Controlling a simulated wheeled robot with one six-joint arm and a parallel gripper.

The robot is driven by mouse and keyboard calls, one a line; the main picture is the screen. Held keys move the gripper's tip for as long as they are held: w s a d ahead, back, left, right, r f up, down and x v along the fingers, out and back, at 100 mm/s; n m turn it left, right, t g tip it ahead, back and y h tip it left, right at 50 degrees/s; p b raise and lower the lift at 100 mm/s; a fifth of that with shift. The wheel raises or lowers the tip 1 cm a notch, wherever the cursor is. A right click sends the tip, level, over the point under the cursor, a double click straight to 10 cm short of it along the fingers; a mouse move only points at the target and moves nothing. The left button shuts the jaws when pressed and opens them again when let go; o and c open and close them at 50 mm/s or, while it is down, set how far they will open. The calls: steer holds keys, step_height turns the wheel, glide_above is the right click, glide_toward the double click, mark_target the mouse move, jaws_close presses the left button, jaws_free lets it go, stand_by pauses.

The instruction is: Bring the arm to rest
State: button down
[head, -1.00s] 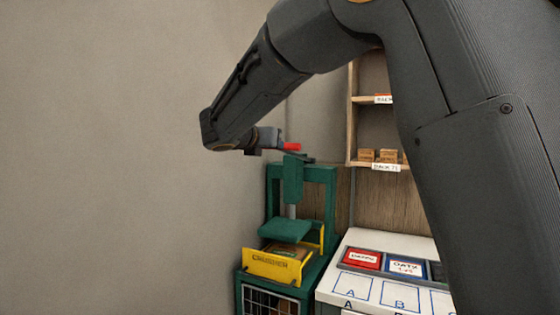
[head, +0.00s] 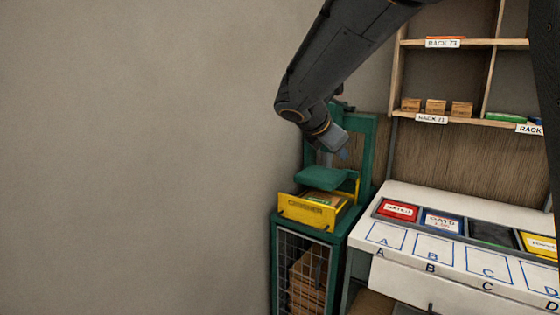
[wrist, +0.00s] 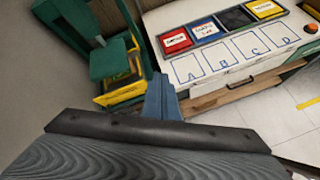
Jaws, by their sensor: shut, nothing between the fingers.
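My gripper (head: 343,153) hangs in front of the green press in the head view, below the bent dark arm. In the wrist view my gripper (wrist: 160,97) shows as narrow blue-grey fingers closed together, with nothing between them. The green press (head: 368,150) stands on a green cabinet against the wall. Its yellow crusher tray (head: 305,209) sits under the green press plate (head: 322,178). The tray also shows in the wrist view (wrist: 122,92), left of the fingers. I see no contact between my gripper and the press.
A white bench (head: 405,240) with lettered outlines and red, blue, dark and yellow bins stands right of the press. Wooden shelves (head: 455,121) with small boxes and rack labels hang behind it. The cabinet (head: 300,268) has a mesh front. The left wall side is clear.

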steer(key=s+d+f+m+g+y+b, duration=0.1)
steer(key=s+f+m+g+y, duration=0.5)
steer(key=s+f+m, duration=1.6)
steer(key=s+d+f+y, duration=0.1)
steer(key=s+f, duration=0.3)
steer(key=s, duration=0.2)
steer(key=shift+s+d+f+m+g+b, duration=0.2)
steer(key=shift+m+g+b, duration=0.1)
steer(key=shift+m, duration=0.1)
